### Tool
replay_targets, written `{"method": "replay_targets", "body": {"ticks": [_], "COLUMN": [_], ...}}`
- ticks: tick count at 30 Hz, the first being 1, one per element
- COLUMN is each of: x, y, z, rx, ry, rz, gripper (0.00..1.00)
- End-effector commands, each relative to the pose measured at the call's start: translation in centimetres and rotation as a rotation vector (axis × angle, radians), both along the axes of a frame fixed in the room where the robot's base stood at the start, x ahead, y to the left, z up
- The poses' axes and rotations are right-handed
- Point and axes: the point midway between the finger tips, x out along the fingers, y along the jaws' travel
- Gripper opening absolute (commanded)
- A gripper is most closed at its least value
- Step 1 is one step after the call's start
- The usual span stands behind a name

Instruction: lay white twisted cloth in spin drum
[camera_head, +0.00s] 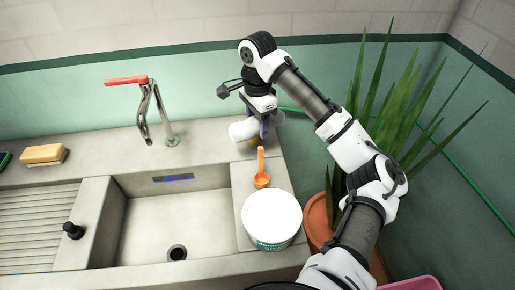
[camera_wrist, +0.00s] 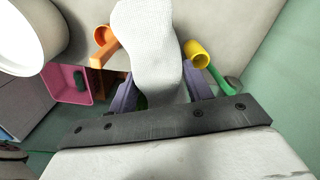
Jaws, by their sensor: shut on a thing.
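The white twisted cloth (camera_wrist: 150,45) is held between the purple fingers of my gripper (camera_wrist: 158,95) in the wrist view. It is a long, pale, textured roll reaching away from the fingers. In the head view the cloth (camera_head: 241,130) shows as a white bulge beside my gripper (camera_head: 264,124), over the back right corner of the sink counter. My gripper is shut on it; the fingers partly hide its near end. I cannot identify a spin drum for certain in either view.
A white tub (camera_head: 272,219) with green lettering stands at the sink's right, near an orange scoop (camera_head: 262,178). A yellow scoop (camera_wrist: 197,52) is close to my gripper. A potted plant (camera_head: 398,105) stands right. A pink container (camera_head: 412,284) is low right. The basin (camera_head: 170,225) is empty.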

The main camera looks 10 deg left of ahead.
Motion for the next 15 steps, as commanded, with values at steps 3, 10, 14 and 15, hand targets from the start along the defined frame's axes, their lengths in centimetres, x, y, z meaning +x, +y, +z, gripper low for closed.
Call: {"method": "replay_targets", "body": {"ticks": [3, 10, 14, 15], "x": [-0.1, 0.1, 0.0, 0.0], "y": [0.0, -0.1, -0.1, 0.0], "z": [-3.0, -6.2, -7.4, -7.9], "rx": [0.002, 0.0, -0.001, -0.001], "ry": [0.005, -0.001, 0.001, 0.001], "rz": [-0.001, -0.001, 0.0, 0.0], "gripper": [0.18, 0.17, 0.17, 0.17]}}
